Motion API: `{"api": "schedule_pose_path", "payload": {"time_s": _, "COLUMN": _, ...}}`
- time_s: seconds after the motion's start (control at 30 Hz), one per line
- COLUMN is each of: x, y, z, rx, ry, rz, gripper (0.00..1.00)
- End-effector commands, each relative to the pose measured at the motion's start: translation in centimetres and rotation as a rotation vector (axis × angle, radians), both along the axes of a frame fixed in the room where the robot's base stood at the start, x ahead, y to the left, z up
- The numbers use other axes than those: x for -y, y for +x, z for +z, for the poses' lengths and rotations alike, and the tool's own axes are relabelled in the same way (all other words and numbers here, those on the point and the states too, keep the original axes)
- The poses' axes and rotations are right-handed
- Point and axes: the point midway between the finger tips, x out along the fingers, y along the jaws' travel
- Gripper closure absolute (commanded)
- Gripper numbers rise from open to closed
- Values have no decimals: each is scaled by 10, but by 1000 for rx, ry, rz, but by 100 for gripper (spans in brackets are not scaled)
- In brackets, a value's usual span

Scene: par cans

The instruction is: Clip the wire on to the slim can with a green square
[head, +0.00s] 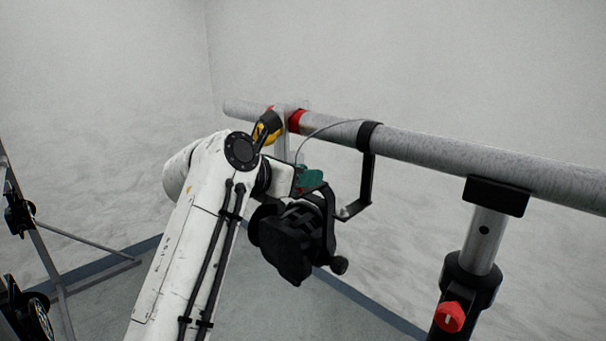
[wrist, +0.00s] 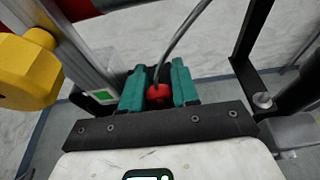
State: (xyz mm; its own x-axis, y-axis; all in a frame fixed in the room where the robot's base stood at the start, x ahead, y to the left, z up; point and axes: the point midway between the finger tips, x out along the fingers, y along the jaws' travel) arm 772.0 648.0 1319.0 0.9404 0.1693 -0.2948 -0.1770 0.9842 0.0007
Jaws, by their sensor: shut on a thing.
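My gripper (wrist: 158,92) has teal fingers, closed on the red end (wrist: 158,94) of the grey wire (wrist: 182,45). In the head view the gripper (head: 308,180) is beside the bar, above a black can (head: 290,245). The wire (head: 325,125) arcs from near the gripper up to the bar by a black clamp. I cannot tell whether the wire end touches that piece. Most of the can it belongs to is hidden.
A grey bar (head: 440,152) crosses the head view, carried by a stand with a red knob (head: 449,317). A black bracket (head: 366,170) hangs close right of my gripper. A yellow knob (wrist: 28,72) is close on the left in the wrist view. Another stand is far left.

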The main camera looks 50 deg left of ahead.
Motion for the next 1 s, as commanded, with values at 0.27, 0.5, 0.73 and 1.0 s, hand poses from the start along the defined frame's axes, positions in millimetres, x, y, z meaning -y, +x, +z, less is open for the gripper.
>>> {"api": "schedule_pose_path", "payload": {"time_s": 0.27, "x": 0, "y": 0, "z": -1, "rx": -2, "ry": -2, "rz": -1, "gripper": 58}}
{"api": "schedule_pose_path", "payload": {"time_s": 0.5, "x": 0, "y": 0, "z": -1, "rx": -1, "ry": -1, "rz": 0, "gripper": 40}}
{"api": "schedule_pose_path", "payload": {"time_s": 0.73, "x": 0, "y": -2, "z": -1, "rx": -1, "ry": -1, "rz": 0, "gripper": 40}}
{"api": "schedule_pose_path", "payload": {"time_s": 1.0, "x": 5, "y": -39, "z": 8, "rx": 0, "ry": 2, "rz": 3, "gripper": 40}}
